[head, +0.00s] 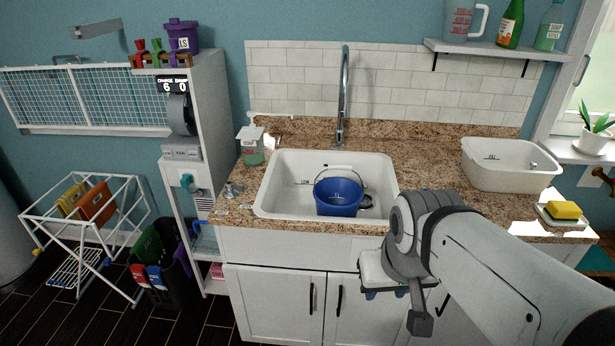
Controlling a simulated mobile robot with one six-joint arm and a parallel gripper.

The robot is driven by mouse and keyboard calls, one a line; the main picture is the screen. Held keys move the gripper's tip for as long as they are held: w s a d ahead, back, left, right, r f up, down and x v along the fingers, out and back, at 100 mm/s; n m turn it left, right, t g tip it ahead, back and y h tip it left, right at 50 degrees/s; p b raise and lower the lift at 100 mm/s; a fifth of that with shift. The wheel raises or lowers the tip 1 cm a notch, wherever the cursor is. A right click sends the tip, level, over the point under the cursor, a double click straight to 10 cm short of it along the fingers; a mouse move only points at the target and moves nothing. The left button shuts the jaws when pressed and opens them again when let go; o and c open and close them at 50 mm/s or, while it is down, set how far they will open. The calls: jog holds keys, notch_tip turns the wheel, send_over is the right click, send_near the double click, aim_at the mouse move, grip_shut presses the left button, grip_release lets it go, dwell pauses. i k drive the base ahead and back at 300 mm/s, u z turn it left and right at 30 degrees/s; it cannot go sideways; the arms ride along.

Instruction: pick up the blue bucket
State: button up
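The blue bucket (337,197) stands upright in the white sink (284,196), toward its front right. Its thin handle arches up over the rim. A small dark object (366,201) sits at the bucket's right side; I cannot tell what it is. My gripper (385,295) is in front of the cabinets, below the counter edge, lower and to the right of the bucket and apart from it. The wrist hides most of the gripper, so its opening does not show.
A tall faucet (343,100) rises behind the sink. A soap bottle (251,146) stands left of it. A white basin (509,167) and a yellow sponge (564,210) are on the right of the granite counter (425,165). A shelf (500,50) with bottles hangs above.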

aim_at(336, 197)
jog(key=u, duration=0.45)
jog(key=i, duration=1.1)
jog(key=z, duration=0.2)
